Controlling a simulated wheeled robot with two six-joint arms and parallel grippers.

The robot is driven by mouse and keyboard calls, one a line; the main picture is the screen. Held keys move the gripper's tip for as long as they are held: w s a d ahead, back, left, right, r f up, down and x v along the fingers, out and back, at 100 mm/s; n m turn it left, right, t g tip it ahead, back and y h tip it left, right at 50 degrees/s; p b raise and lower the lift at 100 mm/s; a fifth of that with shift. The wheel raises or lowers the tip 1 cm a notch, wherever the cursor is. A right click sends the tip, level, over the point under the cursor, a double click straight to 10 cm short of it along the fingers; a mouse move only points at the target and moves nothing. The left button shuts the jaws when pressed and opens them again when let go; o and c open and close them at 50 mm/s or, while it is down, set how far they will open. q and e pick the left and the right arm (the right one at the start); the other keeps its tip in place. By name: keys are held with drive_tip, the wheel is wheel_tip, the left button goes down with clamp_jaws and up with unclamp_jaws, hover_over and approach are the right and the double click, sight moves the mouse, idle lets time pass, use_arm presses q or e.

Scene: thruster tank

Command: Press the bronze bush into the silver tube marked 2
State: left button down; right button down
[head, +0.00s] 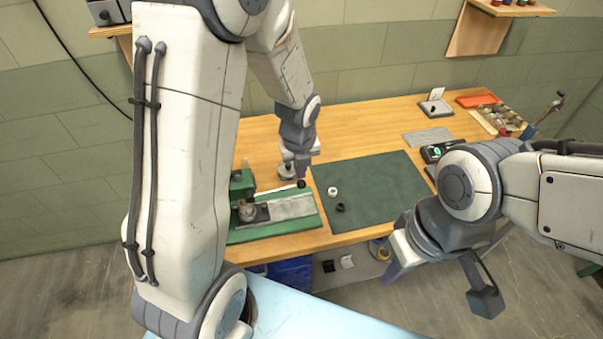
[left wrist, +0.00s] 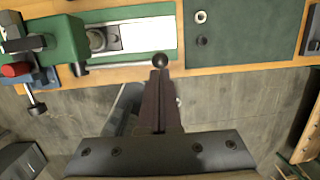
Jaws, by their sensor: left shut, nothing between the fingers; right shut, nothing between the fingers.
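My left gripper (head: 302,174) is shut over the front of the bench. In the left wrist view its fingertips (left wrist: 160,73) are right at a round black knob (left wrist: 160,60) on a thin lever; I cannot tell whether they touch. The lever belongs to a green press (head: 242,186) with a silver bed (head: 290,207). A round grey piece (left wrist: 97,40) sits at the press; whether it is a tube or bush is unclear. My right gripper (head: 393,272) is shut and empty, low at the right, off the bench. I cannot make out the bronze bush or a number 2.
A dark green mat (head: 375,178) carries a pale ring (head: 333,191) and a black ring (head: 341,207). A red tray (head: 477,100), a box of small parts (head: 502,118) and a small device (head: 433,152) stand to the right. Blue bins (head: 290,272) are below the bench.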

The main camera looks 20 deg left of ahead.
sight(302, 184)
use_arm(q)
drive_tip(key=shift+x, duration=1.6)
drive_tip(key=shift+d+f+b, duration=0.15)
drive_tip(key=shift+f+b, duration=0.3)
drive_tip(key=shift+f, duration=0.15)
drive_tip(key=shift+s, duration=0.1)
drive_tip(key=shift+f, duration=0.1)
